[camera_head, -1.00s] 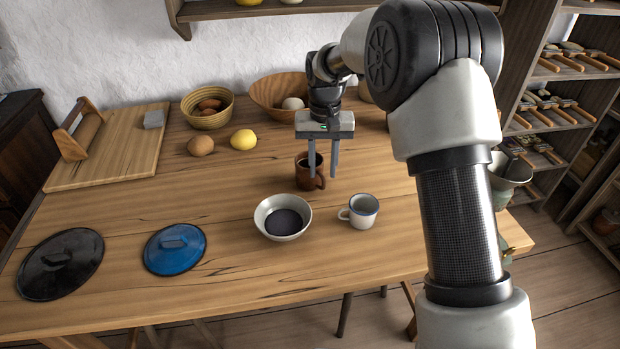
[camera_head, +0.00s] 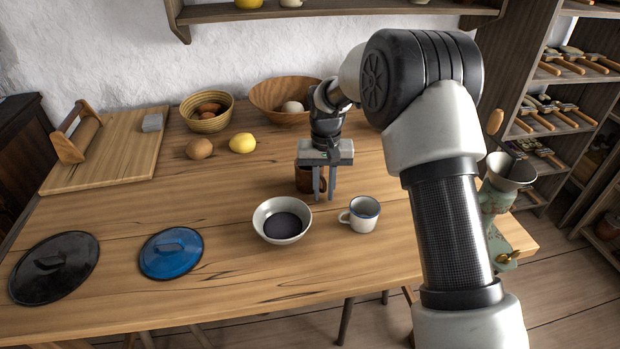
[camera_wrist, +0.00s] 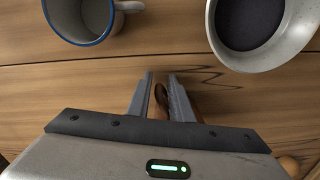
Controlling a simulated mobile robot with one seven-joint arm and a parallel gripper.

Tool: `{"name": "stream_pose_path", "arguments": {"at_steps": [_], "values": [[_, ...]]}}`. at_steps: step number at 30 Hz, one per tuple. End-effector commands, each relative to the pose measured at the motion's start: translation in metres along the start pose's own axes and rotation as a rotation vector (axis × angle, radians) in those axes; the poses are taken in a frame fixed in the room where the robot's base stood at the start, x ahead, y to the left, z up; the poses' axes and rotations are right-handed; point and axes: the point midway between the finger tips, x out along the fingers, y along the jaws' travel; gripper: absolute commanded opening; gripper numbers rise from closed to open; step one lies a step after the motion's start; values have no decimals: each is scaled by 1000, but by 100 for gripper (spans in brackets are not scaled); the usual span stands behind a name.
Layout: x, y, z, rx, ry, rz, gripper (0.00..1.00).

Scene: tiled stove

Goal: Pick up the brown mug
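The brown mug (camera_head: 304,183) stands on the wooden table, behind and a little right of the pale bowl. My gripper (camera_head: 324,197) points down at its right side and hides its upper part and handle in the head view. The fingers are close together. In the wrist view the brown handle (camera_wrist: 160,94) lies between the fingers of my gripper (camera_wrist: 160,75), which look shut on it. The mug's base still appears to rest on the table.
A white, blue-rimmed mug (camera_head: 364,224) and a pale bowl (camera_head: 265,214) with a dark inside stand close in front. A blue lid (camera_head: 160,262) and a black lid (camera_head: 40,282) lie front left.

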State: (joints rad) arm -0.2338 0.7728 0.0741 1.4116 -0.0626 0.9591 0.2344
Motion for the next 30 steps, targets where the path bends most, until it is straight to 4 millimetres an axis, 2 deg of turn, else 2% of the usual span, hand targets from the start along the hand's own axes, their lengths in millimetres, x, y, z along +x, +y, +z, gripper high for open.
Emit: {"name": "stream_pose_path", "arguments": {"at_steps": [1,3,20,30], "values": [[0,0,0,0,0,1,10],[0,0,0,0,0,1,0],[-2,0,0,0,2,0,0],[-23,0,-1,0,2,0,0]]}}
